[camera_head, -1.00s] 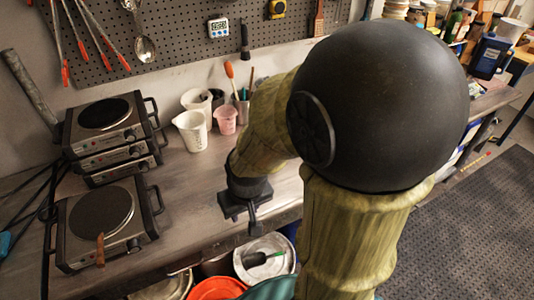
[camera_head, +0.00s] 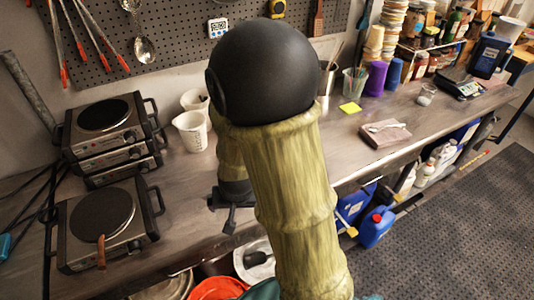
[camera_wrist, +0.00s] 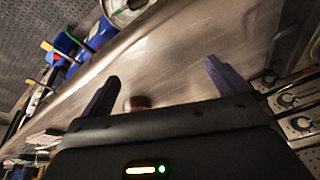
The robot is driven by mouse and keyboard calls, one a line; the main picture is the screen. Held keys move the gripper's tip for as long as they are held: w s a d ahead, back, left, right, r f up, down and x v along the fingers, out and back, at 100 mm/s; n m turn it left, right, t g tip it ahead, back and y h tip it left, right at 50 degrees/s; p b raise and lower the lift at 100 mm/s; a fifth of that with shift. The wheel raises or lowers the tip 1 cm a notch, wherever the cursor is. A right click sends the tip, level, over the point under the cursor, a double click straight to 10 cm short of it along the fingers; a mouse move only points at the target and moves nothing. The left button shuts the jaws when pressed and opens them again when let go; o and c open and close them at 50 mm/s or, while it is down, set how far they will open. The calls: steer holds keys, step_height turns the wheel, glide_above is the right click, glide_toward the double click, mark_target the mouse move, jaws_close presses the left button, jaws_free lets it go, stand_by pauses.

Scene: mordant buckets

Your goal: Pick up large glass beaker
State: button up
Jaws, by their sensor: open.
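A clear glass vessel (camera_head: 354,84), possibly the large beaker, stands on the bench right of my arm, beside purple cups. A smaller clear glass (camera_head: 427,94) stands farther right. I cannot tell for sure which glass is the large beaker, and my arm hides part of the bench. My gripper (camera_head: 229,217) is low over the bench's front part, right of the hot plates and well left of both glasses. In the wrist view its two fingers (camera_wrist: 160,75) are spread with nothing held. A small brown round thing (camera_wrist: 137,103) shows beyond them.
Stacked hot plates (camera_head: 105,125) and a single hot plate (camera_head: 102,222) fill the bench's left. A white plastic jug (camera_head: 190,131) stands behind my gripper. Buckets (camera_head: 218,289) stand below the front edge.

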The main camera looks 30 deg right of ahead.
steer(key=w+f+m+h, duration=0.1)
steer(key=f, duration=0.1)
steer(key=w+d+f+m+h, duration=0.1)
steer(key=w+d+f+m+t, duration=0.1)
steer(key=w+f, duration=0.1)
steer(key=shift+d+f+h+p, duration=0.1)
steer(key=shift+f+h+p, duration=0.2)
steer(key=shift+h, duration=0.1)
steer(key=d+h, duration=0.1)
steer(key=w+d+f+m+t+h, duration=0.1)
steer(key=w+d+t+h, duration=0.1)
steer(key=d+h, duration=0.1)
steer(key=shift+f+m+p, duration=0.3)
steer(key=shift+m, duration=0.1)
steer(key=t+h, duration=0.1)
steer(key=w+d+r+t+h, duration=0.1)
steer(key=shift+w+d+r+h, duration=0.1)
steer(key=shift+d+r+h, duration=0.1)
steer(key=shift+d+h, duration=0.1)
steer(key=r+t+h, duration=0.1)
steer(key=r+t, duration=0.1)
steer(key=w+r+t+h, duration=0.1)
steer(key=r+t, duration=0.1)
steer(key=shift+r+h+p, duration=0.3)
steer(key=shift+r+p, duration=0.05)
steer(key=shift+w, duration=0.1)
steer(key=p+x, duration=0.4)
steer(key=x, duration=0.8)
steer(key=shift+p, duration=0.3)
